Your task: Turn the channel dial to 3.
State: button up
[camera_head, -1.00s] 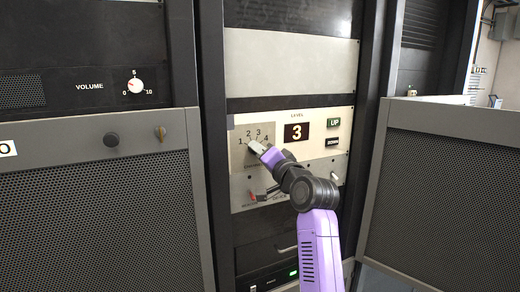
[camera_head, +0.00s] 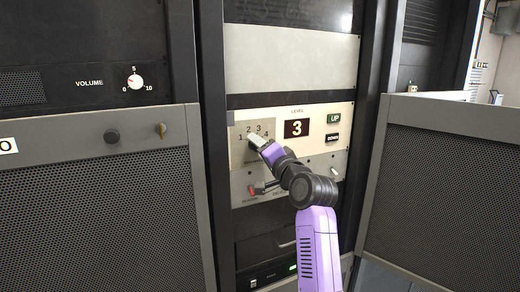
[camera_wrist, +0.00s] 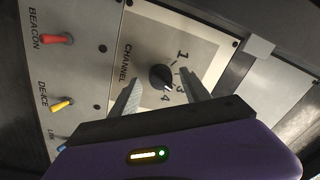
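The channel dial (camera_wrist: 160,76) is a round black knob with a white pointer mark on a pale plate (camera_wrist: 142,38), with numbers around it. In the wrist view its white mark points close to the 4, on the side toward the 3; the exact setting is hard to tell. My gripper (camera_wrist: 164,86) is open, with one finger on each side of the dial and visible gaps between. In the head view my gripper (camera_head: 258,143) is in front of the dial plate (camera_head: 239,131) and mostly hides the knob.
A level display (camera_head: 297,128) reads 3, beside the UP button (camera_head: 334,119) and DOWN button (camera_head: 332,138). Red beacon (camera_wrist: 57,39) and yellow de-ice (camera_wrist: 62,104) switches stick out below the dial. Mesh panels (camera_head: 105,215) flank the rack.

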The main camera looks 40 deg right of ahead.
jog(key=b+v, duration=0.2)
jog(key=v, duration=0.5)
jog(key=shift+s+a, duration=0.15)
jog(key=shift+s, duration=0.2)
dwell(0.4)
